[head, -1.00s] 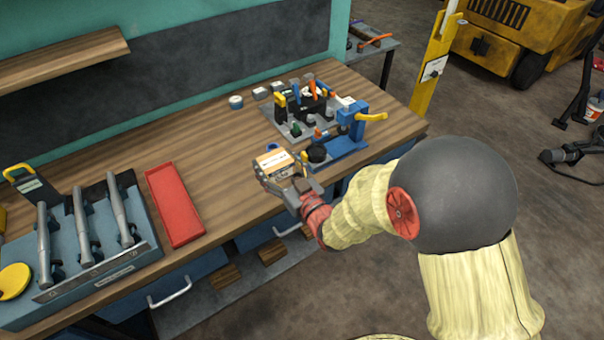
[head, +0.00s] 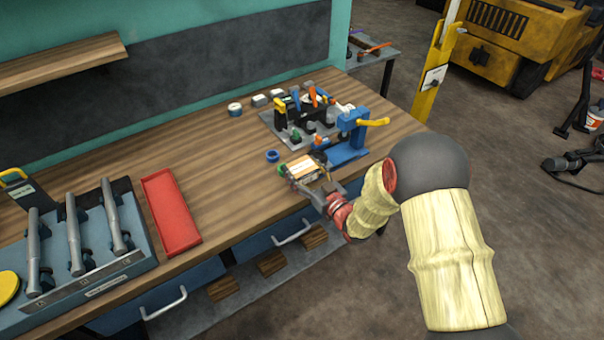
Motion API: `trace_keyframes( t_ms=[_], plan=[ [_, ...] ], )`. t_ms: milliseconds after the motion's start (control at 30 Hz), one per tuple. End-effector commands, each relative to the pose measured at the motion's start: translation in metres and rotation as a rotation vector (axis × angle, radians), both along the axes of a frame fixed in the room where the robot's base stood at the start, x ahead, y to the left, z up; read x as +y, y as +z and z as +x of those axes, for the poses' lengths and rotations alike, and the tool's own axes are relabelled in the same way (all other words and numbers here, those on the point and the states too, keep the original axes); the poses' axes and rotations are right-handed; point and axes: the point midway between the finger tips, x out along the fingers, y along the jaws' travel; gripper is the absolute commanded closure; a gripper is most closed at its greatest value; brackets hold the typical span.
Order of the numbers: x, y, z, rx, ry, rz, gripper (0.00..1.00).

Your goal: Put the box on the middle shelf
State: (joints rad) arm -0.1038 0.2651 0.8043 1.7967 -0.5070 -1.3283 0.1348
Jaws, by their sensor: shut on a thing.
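A small tan and white box (head: 303,167) is held between the fingers of my gripper (head: 312,182), near the front edge of the wooden workbench top. My gripper is shut on it, and the fingers partly hide it. Whether the box touches the bench or hangs just above it I cannot tell. A wooden shelf (head: 62,66) is on the wall at upper left, and its visible part is empty. A lower shelf (head: 245,286) runs under the bench and bears several wooden blocks. Which one is the middle shelf I cannot tell.
A blue vise-like tool (head: 352,135) and a grey tray of tools (head: 275,122) stand close behind the box. A blue ring (head: 272,155) lies to its left. A red tray (head: 170,212) and a blue tool rack (head: 120,270) fill the left. Bench between is clear.

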Motion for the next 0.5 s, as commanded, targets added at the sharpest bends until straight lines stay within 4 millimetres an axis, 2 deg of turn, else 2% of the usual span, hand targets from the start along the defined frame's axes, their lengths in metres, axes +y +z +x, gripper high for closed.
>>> trace_keyframes(
  t_ms=[33,100,500],
  plan=[
    [0.0002,-0.011,-0.0001,0.001,0.0,0.0,0.66],
    [0.0003,-0.0163,-0.0001,0.001,0.0,-0.001,0.66],
    [0.0001,-0.0195,-0.0001,-0.001,0.0,0.0,0.66]
  ],
)
